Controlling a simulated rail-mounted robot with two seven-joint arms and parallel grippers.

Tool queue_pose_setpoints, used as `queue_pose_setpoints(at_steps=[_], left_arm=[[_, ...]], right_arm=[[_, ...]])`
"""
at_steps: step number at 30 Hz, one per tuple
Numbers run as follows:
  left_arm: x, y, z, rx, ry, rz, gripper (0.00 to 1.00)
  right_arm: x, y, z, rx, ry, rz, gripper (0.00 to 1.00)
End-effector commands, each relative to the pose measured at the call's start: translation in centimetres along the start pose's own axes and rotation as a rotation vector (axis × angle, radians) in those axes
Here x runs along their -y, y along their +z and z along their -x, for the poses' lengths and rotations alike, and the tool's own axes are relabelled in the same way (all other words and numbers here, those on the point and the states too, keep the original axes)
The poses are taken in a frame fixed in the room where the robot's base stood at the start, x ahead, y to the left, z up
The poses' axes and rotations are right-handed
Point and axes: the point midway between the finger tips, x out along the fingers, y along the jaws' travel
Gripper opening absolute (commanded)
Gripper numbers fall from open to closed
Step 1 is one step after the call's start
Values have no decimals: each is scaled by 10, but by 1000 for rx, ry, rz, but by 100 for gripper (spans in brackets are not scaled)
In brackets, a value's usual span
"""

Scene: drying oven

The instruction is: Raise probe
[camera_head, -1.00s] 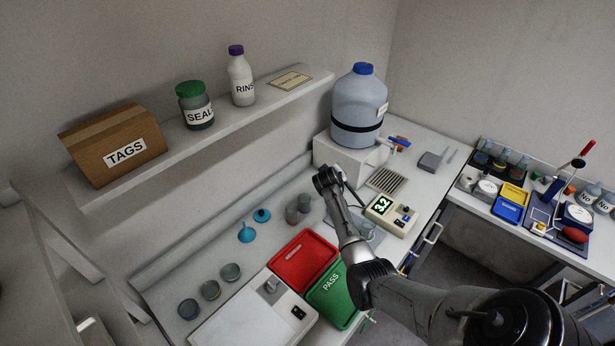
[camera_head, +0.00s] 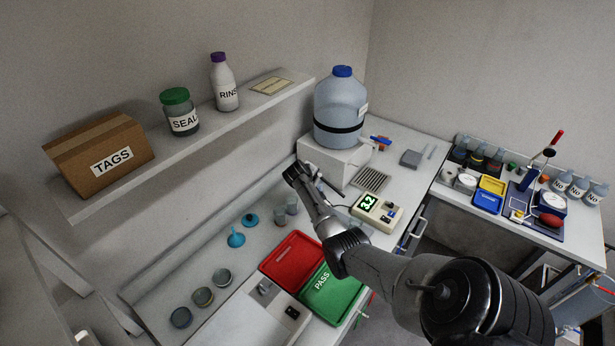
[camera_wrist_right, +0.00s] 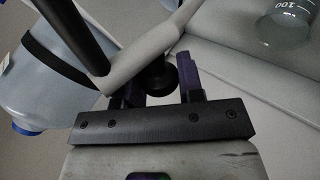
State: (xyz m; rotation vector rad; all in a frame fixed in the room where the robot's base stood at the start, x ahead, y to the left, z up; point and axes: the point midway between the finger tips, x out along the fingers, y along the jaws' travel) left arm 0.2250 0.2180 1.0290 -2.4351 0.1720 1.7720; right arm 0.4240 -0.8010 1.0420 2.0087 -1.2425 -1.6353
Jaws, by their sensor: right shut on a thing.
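My right gripper (camera_head: 297,173) is raised in front of the white block under the big jug. In the right wrist view its two dark fingers (camera_wrist_right: 160,90) are shut around a black knob (camera_wrist_right: 161,77). The knob sits beside a grey tube-like arm (camera_wrist_right: 150,48) crossing above the fingers, with a black rod (camera_wrist_right: 82,35) meeting it. I take these for parts of the probe holder; the probe tip cannot be made out. The meter (camera_head: 377,211) reads 3.2, with a thin cable beside it. A clear beaker (camera_wrist_right: 288,22) shows at the wrist view's upper right. My left gripper is out of view.
The blue jug (camera_head: 340,105) stands close behind my right gripper. A shelf (camera_head: 185,148) with a box and bottles runs along the wall. Red (camera_head: 291,259) and green (camera_head: 331,293) trays lie below my forearm. A side bench (camera_head: 470,198) is at right.

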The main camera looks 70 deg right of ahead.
Motion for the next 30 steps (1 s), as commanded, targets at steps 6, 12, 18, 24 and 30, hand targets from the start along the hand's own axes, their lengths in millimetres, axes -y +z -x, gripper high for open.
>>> queue_pose_setpoints(at_steps=[6,12,18,24,30], left_arm=[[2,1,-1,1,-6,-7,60],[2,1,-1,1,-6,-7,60],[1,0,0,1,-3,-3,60],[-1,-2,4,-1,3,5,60],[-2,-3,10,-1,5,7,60]], right_arm=[[4,3,-2,3,-6,2,46],[3,2,-2,2,-4,1,59],[2,1,0,1,-3,1,59],[1,0,15,-1,-2,0,59],[2,1,46,-1,-2,1,59]])
